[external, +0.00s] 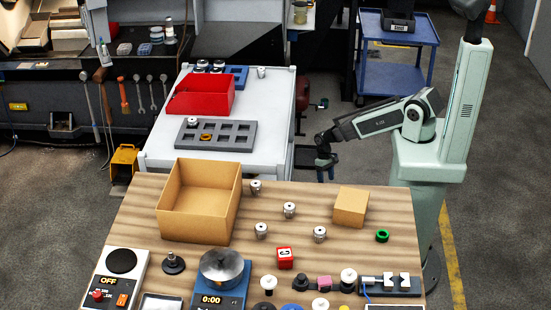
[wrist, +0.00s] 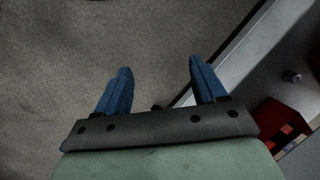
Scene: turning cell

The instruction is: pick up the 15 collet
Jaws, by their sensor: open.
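Several small silver collets stand on the wooden table, including a back one (external: 255,187), a middle one (external: 289,210), a left one (external: 261,231) and a right one (external: 319,234). Size marks are too small to read, so I cannot tell which is the 15 collet. My gripper (external: 326,165) hangs beyond the table's back edge, right of the white cabinet. In the wrist view its blue fingers (wrist: 158,68) are apart with only floor between them.
A cardboard box (external: 199,222) and a smaller box (external: 350,207) stand on the table (external: 385,212). The white cabinet (external: 270,137) holds a red bin (external: 204,100), a grey tray (external: 215,143) and a blue rack (external: 236,76). A scale and several tools line the table front.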

